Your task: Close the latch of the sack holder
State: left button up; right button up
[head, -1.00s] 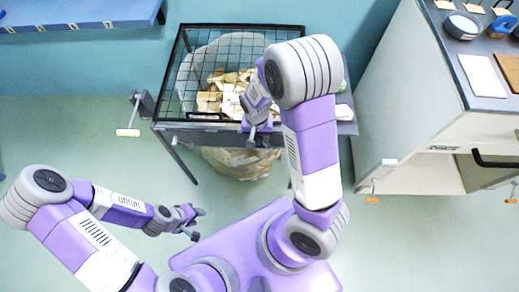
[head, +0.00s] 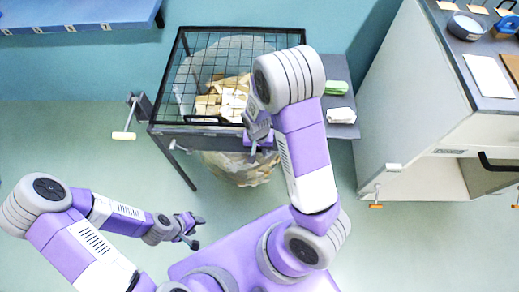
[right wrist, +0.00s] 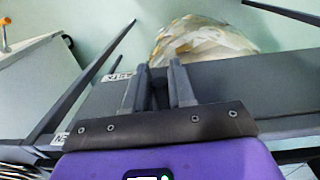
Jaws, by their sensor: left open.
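The sack holder is a dark frame with a black wire-mesh lid (head: 200,62) at the top centre of the head view. A clear sack (head: 240,170) with tan pieces hangs in it and bulges out below. My right gripper (head: 260,140) is at the holder's front edge, right of a black handle (head: 204,119). In the right wrist view its two fingers (right wrist: 160,78) stand a little apart over the grey front bar (right wrist: 232,80). Something dark shows between them. I cannot make out the latch or whether it is gripped. My left gripper (head: 192,228) is open and empty, low over the floor.
A lever with a cream handle (head: 124,135) sticks out at the holder's left side. A grey side shelf (head: 342,130) carries a green item and a white one. A white cabinet (head: 410,110) stands to the right and a blue shelf (head: 80,14) at upper left. The floor in front is clear.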

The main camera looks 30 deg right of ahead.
grip_shut()
jog(key=shift+w+a+g+h+p, duration=0.15)
jog(key=shift+a+g+h+p, duration=0.25)
jog(key=shift+p, duration=0.45)
jog(key=shift+w+f+h+p, duration=0.1)
jog(key=shift+f+h+p, duration=0.2)
jog(key=shift+h+p, duration=0.1)
jog(key=shift+o, duration=2.3)
grip_release()
